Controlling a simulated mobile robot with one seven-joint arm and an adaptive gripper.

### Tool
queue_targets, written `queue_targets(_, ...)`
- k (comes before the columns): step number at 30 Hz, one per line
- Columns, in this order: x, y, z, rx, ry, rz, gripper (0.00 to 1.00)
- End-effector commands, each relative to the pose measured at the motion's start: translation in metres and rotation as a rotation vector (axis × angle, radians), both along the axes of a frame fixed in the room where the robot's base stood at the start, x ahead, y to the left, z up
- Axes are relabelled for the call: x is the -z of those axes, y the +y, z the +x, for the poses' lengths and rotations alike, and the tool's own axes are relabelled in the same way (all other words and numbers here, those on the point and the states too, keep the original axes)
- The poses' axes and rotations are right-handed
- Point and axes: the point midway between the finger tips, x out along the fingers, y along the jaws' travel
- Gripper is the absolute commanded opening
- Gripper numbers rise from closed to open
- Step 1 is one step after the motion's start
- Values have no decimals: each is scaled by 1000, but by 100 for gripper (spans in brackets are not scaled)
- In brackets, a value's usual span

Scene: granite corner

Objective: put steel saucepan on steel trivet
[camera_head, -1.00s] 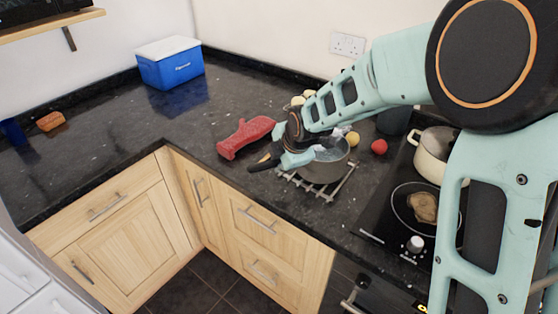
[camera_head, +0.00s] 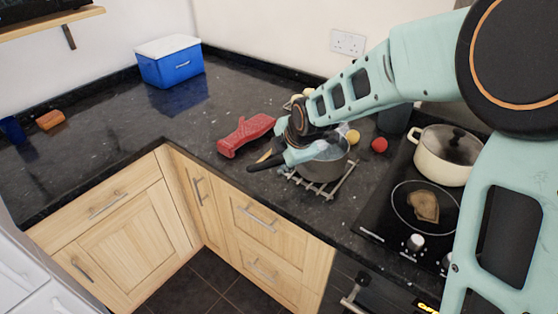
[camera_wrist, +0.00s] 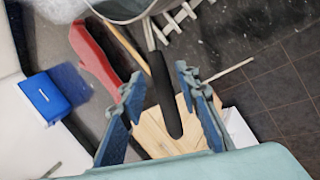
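The steel saucepan (camera_head: 326,167) stands over the steel trivet (camera_head: 347,181), appearing to rest on it, with its black handle (camera_head: 266,163) pointing left toward the counter's front edge. The trivet's bars show to the right of and below the pan. My gripper (camera_head: 300,155) is at the handle side of the pan and hides part of its rim. In the wrist view, the black handle (camera_wrist: 162,92) lies between the two spread fingers of my gripper (camera_wrist: 159,75), with a gap on each side. The pan's edge (camera_wrist: 125,8) and trivet slats (camera_wrist: 178,18) show at the top.
A red oven mitt (camera_head: 246,135) lies left of the pan. A red ball-like item (camera_head: 379,145) and a yellow one (camera_head: 353,136) lie behind it. The hob with a cream pot (camera_head: 440,160) is at right. A blue cool box (camera_head: 170,65) stands far left. The left counter is mostly clear.

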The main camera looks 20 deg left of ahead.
Motion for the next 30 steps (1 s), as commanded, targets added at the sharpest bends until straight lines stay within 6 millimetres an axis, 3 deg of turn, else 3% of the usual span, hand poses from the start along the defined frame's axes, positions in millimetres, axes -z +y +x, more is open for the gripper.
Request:
queue_targets(6,-39,-17,-17,5,-5,1,30)
queue_targets(13,-67,-29,-32,5,-3,0,30)
queue_targets(19,-77,-34,-39,2,-2,0,30)
queue_targets(30,-77,-34,-40,1,0,0,30)
